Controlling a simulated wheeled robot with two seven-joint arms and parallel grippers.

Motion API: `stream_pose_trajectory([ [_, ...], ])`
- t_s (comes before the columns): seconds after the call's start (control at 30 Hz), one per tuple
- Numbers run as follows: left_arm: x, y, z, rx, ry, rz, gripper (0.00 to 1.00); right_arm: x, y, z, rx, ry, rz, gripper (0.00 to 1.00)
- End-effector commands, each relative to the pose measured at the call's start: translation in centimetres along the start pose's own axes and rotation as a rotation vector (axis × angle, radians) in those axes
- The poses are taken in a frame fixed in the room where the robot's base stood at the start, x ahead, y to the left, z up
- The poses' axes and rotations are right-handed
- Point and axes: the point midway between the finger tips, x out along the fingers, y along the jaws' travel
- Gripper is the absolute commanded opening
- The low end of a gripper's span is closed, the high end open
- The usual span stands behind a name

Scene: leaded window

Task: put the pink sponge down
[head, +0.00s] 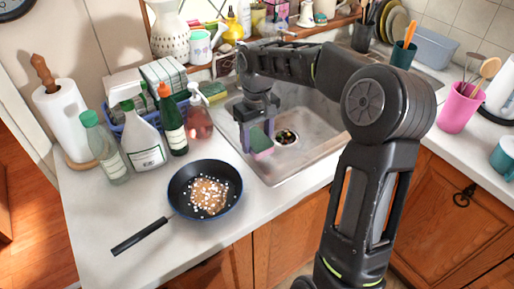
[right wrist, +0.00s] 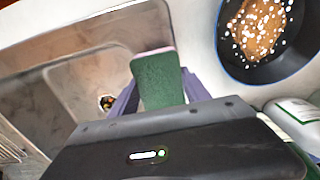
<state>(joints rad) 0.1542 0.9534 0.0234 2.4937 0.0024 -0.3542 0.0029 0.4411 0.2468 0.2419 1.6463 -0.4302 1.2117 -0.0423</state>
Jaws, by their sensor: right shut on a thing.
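The pink sponge (head: 261,141) has a green side and is held between the fingers of my right gripper (head: 255,136), over the left part of the sink (head: 308,158). In the right wrist view the sponge (right wrist: 158,80) shows its dark green face with a thin pink edge at the top, between the purple fingers (right wrist: 155,98) of my right gripper. Whether the sponge touches the sink floor cannot be told. My left gripper is not in view.
A dark frying pan (head: 205,190) with brown, white-specked contents stands on the counter left of the sink. Several bottles (head: 172,118) and a paper towel roll (head: 63,115) stand behind it. A pink utensil cup (head: 458,108) stands right. The counter (head: 95,215) left of the pan is clear.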

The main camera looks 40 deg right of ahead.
Motion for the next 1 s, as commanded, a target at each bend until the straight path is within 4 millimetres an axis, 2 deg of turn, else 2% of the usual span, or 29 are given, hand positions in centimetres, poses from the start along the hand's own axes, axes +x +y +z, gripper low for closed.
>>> stream_pose_trajectory([
  [0.17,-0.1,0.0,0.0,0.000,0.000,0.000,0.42,0.4,0.0,0.1,0.000,-0.002,0.000,0.23],
  [0.43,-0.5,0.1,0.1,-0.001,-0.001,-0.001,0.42,3.6,0.0,0.1,0.001,-0.001,-0.001,0.23],
  [0.83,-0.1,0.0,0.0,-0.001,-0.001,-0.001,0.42,4.2,0.0,0.0,0.000,0.000,0.000,0.23],
  [0.87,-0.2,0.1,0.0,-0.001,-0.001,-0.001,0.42,4.0,0.0,0.0,0.000,0.001,0.000,0.57],
  [1.0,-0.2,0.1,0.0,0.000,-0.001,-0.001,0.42,4.0,0.0,0.0,0.000,0.001,0.000,0.69],
])
